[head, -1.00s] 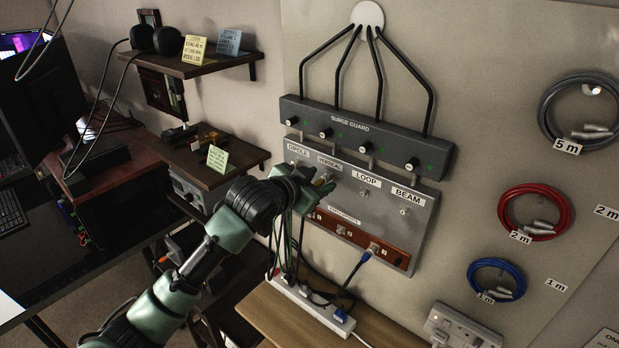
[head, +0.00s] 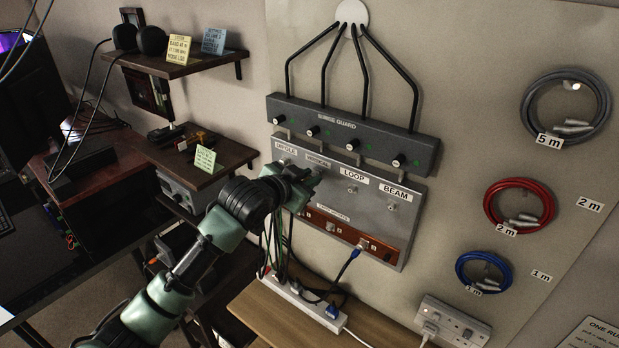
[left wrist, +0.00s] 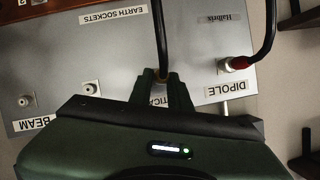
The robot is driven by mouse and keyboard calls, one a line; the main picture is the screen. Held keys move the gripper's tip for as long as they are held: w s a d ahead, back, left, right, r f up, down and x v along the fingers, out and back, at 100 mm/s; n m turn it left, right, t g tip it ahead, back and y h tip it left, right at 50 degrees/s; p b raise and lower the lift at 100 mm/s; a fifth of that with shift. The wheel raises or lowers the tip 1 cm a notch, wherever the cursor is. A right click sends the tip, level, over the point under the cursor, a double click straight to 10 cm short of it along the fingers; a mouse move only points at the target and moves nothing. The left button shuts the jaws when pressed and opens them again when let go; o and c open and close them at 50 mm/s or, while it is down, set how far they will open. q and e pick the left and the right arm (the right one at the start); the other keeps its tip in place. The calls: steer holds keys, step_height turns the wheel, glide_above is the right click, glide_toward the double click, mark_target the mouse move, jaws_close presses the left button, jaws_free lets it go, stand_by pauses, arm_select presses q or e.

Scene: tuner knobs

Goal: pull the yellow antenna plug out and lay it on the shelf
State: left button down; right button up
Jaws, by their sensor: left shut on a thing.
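My left gripper (head: 312,180) is at the VERTICAL socket of the grey antenna panel (head: 402,228). In the left wrist view its fingers (left wrist: 162,88) are shut on the yellow plug (left wrist: 162,76), of which a small yellowish part shows, with a black cable running off it. I cannot tell whether the plug is seated in its socket or apart from it. A red plug (left wrist: 236,64) with a black cable is at the DIPOLE socket. The LOOP and BEAM (head: 392,206) sockets are bare. My right gripper is not in view.
Left of the panel are a lower dark wooden shelf (head: 230,152) with a note and small items, and an upper shelf (head: 165,67). The surge guard (head: 350,130) sits above the panel. Below are a power strip (head: 305,304) and a wooden ledge (head: 255,303). Coiled cables hang right.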

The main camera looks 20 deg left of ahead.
arm_select(q)
steer(key=shift+s+a, duration=0.3)
steer(key=shift+s, duration=0.55)
steer(key=shift+s+a, duration=0.1)
steer(key=shift+s, duration=0.1)
steer(key=shift+s+a, duration=0.25)
steer(key=shift+s, duration=0.45)
